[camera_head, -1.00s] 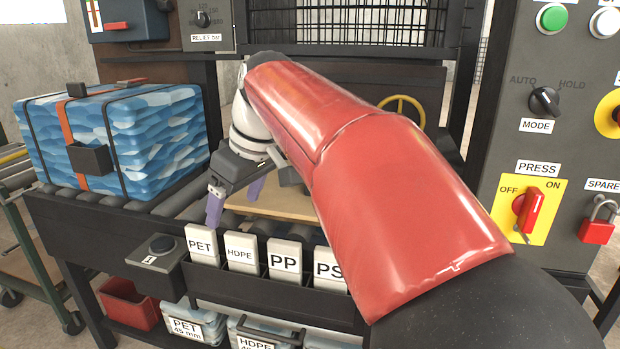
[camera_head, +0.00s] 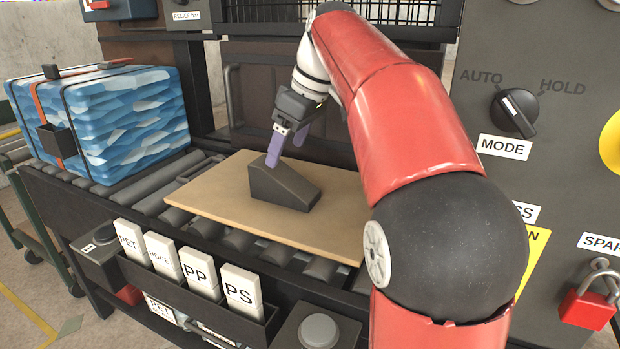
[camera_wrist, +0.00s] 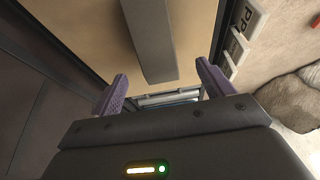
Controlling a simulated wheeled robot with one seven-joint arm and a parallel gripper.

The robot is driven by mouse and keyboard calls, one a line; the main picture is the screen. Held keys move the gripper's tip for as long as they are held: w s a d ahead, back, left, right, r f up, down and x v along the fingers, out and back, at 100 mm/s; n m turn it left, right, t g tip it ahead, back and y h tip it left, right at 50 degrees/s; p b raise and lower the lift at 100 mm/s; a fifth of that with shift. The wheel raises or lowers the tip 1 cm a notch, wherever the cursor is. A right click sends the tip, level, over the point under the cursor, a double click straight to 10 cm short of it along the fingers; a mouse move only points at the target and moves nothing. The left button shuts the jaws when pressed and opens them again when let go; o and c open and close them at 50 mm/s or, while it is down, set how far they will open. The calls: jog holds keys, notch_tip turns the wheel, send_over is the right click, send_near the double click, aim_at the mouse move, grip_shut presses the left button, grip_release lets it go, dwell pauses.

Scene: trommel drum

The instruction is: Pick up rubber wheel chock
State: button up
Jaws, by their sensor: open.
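The rubber wheel chock (camera_head: 284,186) is a dark grey wedge lying on a tan board (camera_head: 215,198) on the roller table. Its tall end is to the left and it slopes down to the right. My gripper (camera_head: 287,146) is open, its purple fingers close to the chock's tall end in the head view; I cannot tell whether they touch it. In the wrist view the chock (camera_wrist: 149,40) runs down from the top, beyond and between the spread fingers (camera_wrist: 160,85), with nothing held.
A strapped blue bale (camera_head: 100,125) sits on the rollers at the left. A rack of labelled blocks (camera_head: 195,268) lines the table's front edge. A control panel with a mode knob (camera_head: 514,112) and red padlock (camera_head: 588,306) stands at the right. The board is otherwise clear.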

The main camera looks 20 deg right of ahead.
aim_at(279, 170)
jog(key=b+x, duration=0.1)
jog(key=x, duration=0.6)
jog(key=shift+w+d+f, duration=0.1)
jog(key=shift+w+f, duration=0.15)
jog(key=shift+f, duration=0.05)
jog(key=c, duration=1.1)
jog(key=shift+r, duration=0.1)
jog(key=shift+c, duration=1.2)
